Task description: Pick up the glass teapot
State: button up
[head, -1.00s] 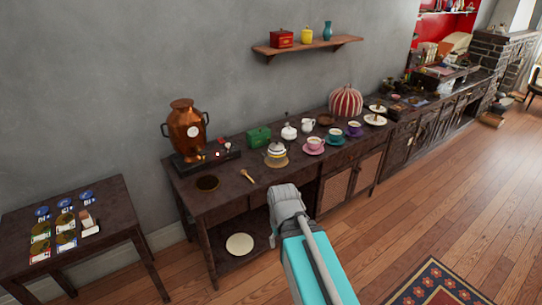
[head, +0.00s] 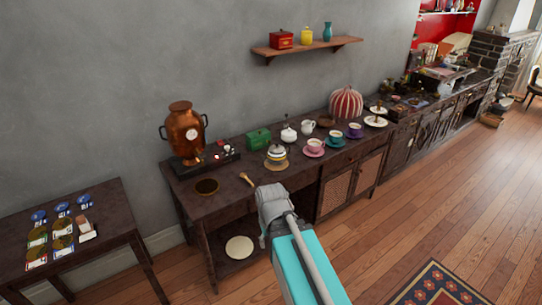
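A small rounded teapot (head: 277,153), which looks like the glass one, stands upright on a round tan mat (head: 277,164) on the dark wooden sideboard. It is small in the head view, so its material is hard to make out. The grey end of my arm with my gripper (head: 268,190) is at the sideboard's front edge, below and slightly left of the teapot in the picture. They appear apart. My gripper's fingers are hidden behind my wrist, so I cannot see their opening.
A copper urn (head: 184,132) stands left, a green box (head: 258,139) and white pot (head: 288,134) behind the teapot, and a pink cup (head: 314,146) right. A small wooden utensil (head: 247,179) lies near my wrist. A shelf (head: 307,47) hangs above.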

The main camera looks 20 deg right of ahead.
aim_at(276, 159)
jog(key=i, duration=0.9)
jog(key=z, duration=0.05)
